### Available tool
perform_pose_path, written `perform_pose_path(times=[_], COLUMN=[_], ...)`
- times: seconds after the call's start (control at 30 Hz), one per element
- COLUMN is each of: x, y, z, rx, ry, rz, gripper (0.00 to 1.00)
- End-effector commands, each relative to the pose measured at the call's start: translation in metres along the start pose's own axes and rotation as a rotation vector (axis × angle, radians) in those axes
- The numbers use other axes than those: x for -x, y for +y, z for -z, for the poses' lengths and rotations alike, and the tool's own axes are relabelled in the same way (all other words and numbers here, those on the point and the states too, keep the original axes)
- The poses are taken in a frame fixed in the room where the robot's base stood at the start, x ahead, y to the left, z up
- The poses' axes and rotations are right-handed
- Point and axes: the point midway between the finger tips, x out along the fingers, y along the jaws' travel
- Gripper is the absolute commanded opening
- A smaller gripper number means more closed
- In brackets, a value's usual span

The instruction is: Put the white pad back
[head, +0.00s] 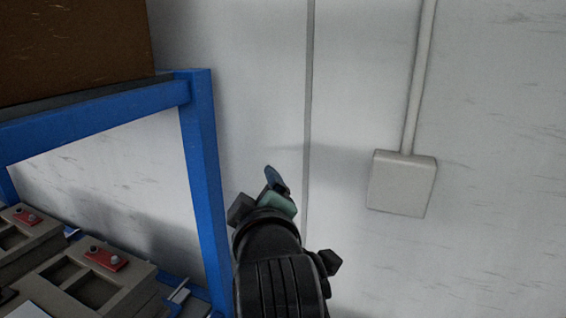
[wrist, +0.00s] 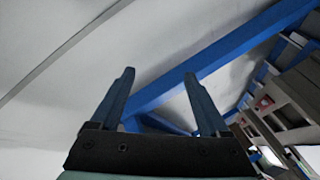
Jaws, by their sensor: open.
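I cannot make out the white pad for certain in either view. A pale flat piece (head: 22,310) is cut off at the bottom left corner of the head view, and I cannot tell what it is. My gripper (head: 275,184) is raised in front of the white wall, right of the blue frame post. In the wrist view my gripper (wrist: 159,76) shows two blue-grey fingers spread apart with nothing between them. The fingers point toward the wall and a blue beam.
A blue frame (head: 203,165) stands close left of my arm, with a brown box (head: 75,45) on top. Grey fixtures (head: 95,280) with red control panels sit below it. A wall box (head: 402,184) with a conduit is at right. Space before the wall is free.

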Motion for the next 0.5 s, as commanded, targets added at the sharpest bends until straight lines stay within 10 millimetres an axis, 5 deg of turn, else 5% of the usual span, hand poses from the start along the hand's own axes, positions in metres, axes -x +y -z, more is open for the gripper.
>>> perform_pose_path(times=[0.1,0.2,0.33,0.5], x=[0.061,0.122,0.191,0.233], y=[0.079,0.128,0.165,0.180], z=[0.058,0.089,0.111,0.120], rx=[-0.303,-0.521,-0.704,-0.798], ry=[0.234,0.454,0.694,0.844], rz=[-0.283,-0.448,-0.566,-0.612], gripper=[0.79,0.79,0.79,0.79])
